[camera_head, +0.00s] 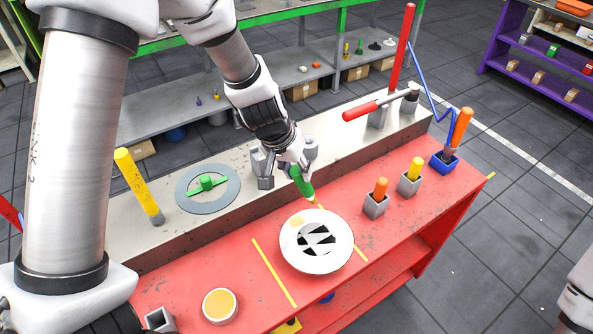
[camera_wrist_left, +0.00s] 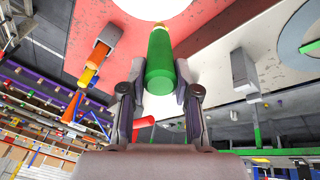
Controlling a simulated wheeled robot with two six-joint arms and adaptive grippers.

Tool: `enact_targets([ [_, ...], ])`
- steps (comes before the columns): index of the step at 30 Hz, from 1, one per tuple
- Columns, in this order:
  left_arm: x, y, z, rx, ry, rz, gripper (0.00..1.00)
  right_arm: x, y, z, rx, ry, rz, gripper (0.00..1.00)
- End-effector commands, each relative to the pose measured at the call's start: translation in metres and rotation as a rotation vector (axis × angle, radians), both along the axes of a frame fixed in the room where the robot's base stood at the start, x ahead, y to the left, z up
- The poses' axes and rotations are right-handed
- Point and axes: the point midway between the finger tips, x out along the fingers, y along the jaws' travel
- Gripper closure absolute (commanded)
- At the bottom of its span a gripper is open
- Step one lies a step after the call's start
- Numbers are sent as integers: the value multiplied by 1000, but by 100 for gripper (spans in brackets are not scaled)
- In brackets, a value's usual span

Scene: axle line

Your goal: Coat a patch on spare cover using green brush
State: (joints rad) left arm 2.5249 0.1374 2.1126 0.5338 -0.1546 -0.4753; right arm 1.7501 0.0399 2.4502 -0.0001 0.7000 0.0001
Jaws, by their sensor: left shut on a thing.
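The white round cover (camera_head: 335,262), with a black-and-white pattern in its middle and a faint tan spot near its upper left, lies on the red bench. Its edge shows at the top of the left wrist view (camera_wrist_left: 150,6). My left gripper (camera_head: 289,168) is shut on the green brush (camera_head: 303,182), whose handle also fills the middle of the left wrist view (camera_wrist_left: 160,60). The brush is tilted, its tip pointing down near the cover's far edge; whether it touches cannot be told. My right gripper is not in view.
A tub with amber contents (camera_head: 219,306) stands front left on the red bench (camera_head: 205,270). Orange and yellow handles stand in grey holders (camera_head: 376,206) to the right, with a blue holder (camera_head: 443,161) beyond. A grey disc (camera_head: 188,202) with a green handle lies behind.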

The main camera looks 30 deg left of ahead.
Motion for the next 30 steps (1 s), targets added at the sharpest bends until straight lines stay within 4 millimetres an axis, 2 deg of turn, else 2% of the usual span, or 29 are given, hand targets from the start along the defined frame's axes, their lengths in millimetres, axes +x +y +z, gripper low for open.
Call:
enact_targets([
  [1, 1, 0, 9, 0, 0, 0, 100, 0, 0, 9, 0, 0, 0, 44],
  [3, 1, 0, 15, 0, 0, 1, 100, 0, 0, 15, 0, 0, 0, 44],
  [10, 3, -1, 32, 0, 0, 0, 100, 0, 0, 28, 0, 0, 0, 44],
  [30, 3, -2, 33, 0, 0, 0, 100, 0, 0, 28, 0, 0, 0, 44],
])
